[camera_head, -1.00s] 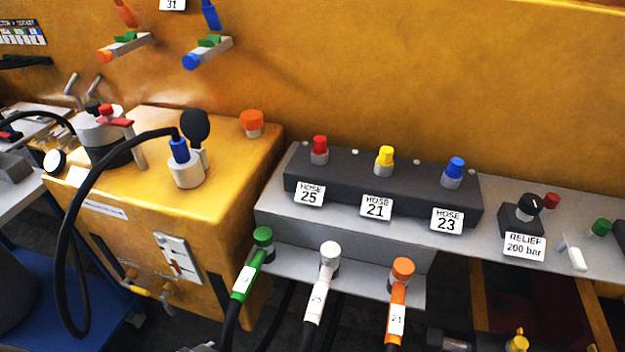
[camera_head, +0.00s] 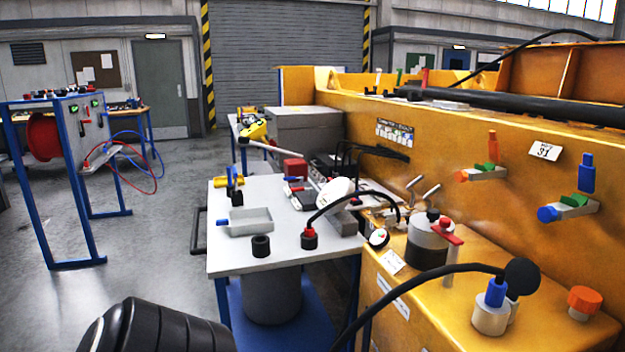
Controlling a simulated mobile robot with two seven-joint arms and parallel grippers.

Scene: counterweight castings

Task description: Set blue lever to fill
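On the orange wall at the right, an upright blue lever-like part (camera_head: 586,173) stands above a grey fitting with a blue end (camera_head: 548,214) and a green handle (camera_head: 577,200). To its left is a similar orange upright part (camera_head: 493,146) above an orange-ended fitting (camera_head: 461,177). A blue-topped grey plug (camera_head: 496,292) with a black hose sits on the orange block at the lower right. I cannot read any "fill" marking. Neither of my grippers is in view.
A white table (camera_head: 235,265) with a grey tray (camera_head: 246,222) and black cups stands in the middle. A pump with a red handle (camera_head: 446,234) is beside the wall. A blue-framed stand (camera_head: 75,250) is at the left. Grey floor is open between them.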

